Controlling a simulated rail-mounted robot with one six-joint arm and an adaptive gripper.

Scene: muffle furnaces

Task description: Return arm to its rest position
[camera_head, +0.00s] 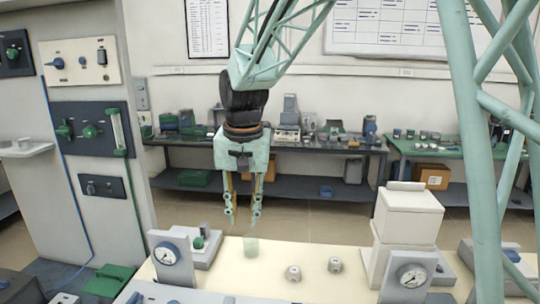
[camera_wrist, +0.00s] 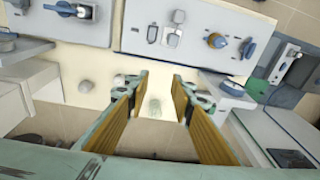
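My gripper (camera_head: 243,215) hangs pointing down above the cream work table (camera_head: 330,285), near its far edge. Its two fingers are apart with nothing between them; the wrist view (camera_wrist: 161,82) shows the same gap. A small pale-green translucent cup (camera_head: 250,246) stands on the table, just below and slightly right of the fingertips in the head view. In the wrist view the cup (camera_wrist: 153,106) shows faintly beyond the gap between the fingers, apart from them.
Two small pale pieces (camera_head: 293,272) (camera_head: 335,265) lie on the table. A white box-like unit (camera_head: 408,215) stands at right. A tall grey panel (camera_head: 90,130) with knobs rises at left. Benches (camera_head: 290,145) stand along the back wall.

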